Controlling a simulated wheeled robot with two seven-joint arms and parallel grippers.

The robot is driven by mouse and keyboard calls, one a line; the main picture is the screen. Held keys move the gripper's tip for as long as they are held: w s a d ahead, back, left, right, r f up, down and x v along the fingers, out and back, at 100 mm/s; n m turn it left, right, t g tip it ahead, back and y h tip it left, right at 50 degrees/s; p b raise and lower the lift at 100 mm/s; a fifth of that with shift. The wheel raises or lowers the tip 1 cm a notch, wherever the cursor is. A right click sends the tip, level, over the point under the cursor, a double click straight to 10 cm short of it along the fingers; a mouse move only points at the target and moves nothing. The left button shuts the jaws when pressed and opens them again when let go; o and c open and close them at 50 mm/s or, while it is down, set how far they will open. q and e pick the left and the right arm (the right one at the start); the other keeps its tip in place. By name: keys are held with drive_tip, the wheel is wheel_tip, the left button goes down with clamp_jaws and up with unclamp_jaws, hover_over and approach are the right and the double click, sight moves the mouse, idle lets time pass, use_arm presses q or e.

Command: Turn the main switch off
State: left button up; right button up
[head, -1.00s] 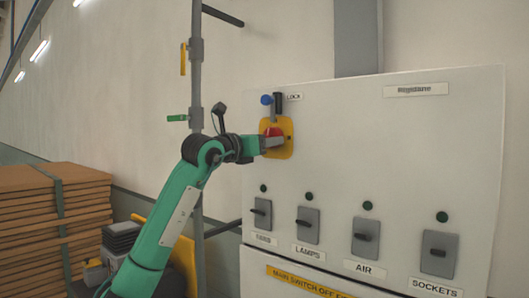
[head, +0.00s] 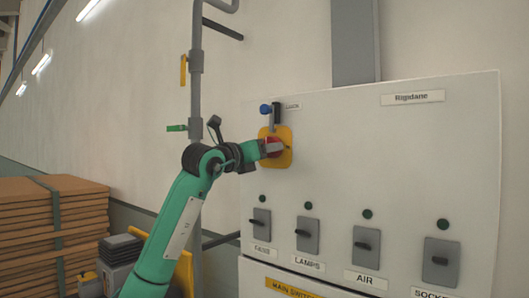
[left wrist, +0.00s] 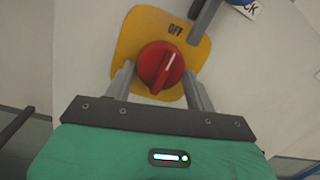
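The main switch is a red round knob (head: 272,146) on a yellow plate (head: 285,157) at the upper left of the white cabinet. In the left wrist view the red knob (left wrist: 160,68) has a white line pointing up and slightly right, toward the word OFF (left wrist: 176,29) on the yellow plate. My left gripper (head: 266,149) reaches the knob from the left. In the left wrist view its fingers (left wrist: 158,80) stand apart on either side of the knob; small gaps seem to show, but contact is unclear. My right gripper is out of view.
A blue-and-black lock (head: 271,112) sits just above the yellow plate. Below are several grey switches (head: 307,236) on the cabinet (head: 400,140). A grey pipe (head: 196,95) runs left of the cabinet. Stacked brown boards (head: 25,230) stand at the far left.

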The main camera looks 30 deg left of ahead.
use_arm(q)
drive_tip(key=o, duration=0.3)
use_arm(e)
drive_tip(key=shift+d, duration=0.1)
use_arm(q)
drive_tip(key=s+a+f+b, duration=0.1)
drive_tip(key=s+b, duration=0.4)
drive_tip(key=s, duration=0.8)
drive_tip(key=shift+s+a+f, duration=0.25)
drive_tip(key=shift+s+a, duration=0.05)
drive_tip(key=shift+a, duration=0.3)
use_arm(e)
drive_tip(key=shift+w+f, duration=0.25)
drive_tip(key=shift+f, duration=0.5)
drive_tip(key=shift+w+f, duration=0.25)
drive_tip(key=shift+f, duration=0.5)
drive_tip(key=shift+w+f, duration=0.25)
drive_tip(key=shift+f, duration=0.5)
